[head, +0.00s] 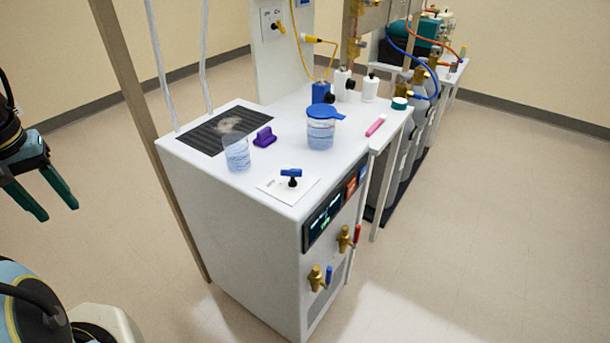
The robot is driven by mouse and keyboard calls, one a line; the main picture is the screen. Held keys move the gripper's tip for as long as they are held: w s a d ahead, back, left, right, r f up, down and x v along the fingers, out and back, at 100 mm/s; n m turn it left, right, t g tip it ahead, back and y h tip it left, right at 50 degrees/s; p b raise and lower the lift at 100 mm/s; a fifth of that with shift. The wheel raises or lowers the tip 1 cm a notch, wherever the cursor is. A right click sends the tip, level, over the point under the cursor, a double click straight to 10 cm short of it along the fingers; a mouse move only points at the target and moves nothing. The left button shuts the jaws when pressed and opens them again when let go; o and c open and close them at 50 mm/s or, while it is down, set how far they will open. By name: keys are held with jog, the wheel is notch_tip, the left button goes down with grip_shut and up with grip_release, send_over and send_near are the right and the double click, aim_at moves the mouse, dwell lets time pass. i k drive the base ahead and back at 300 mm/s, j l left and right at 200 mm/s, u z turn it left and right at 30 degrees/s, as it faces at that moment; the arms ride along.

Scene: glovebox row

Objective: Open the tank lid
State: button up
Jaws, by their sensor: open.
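A white box-shaped unit (240,240) stands in the middle of the head view. On its top, near the front edge, lies a flat white plate (274,187) with a small label. A black knob with a blue T-shaped handle (291,173) stands on this plate. The plate looks like the tank lid and lies flat, though I cannot tell for certain. My gripper (57,210) is at the far left, open and empty, its two green-tipped fingers pointing down. It is well apart from the unit and touches nothing.
On the unit's top stand a clear beaker (237,154), a purple block (264,137), and a beaker with a blue cover (322,112). Brass taps (316,278) stick out from the front. A brown post (140,120) rises beside the unit's left side, between it and my gripper.

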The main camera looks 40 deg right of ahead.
aim_at(318, 112)
jog(key=k+l, duration=0.25)
jog(key=l, duration=0.15)
jog(key=k+l+u, duration=0.1)
jog(key=k+l, duration=0.15)
jog(key=l, duration=0.2)
jog(key=k+l, duration=0.25)
jog(key=l, duration=0.15)
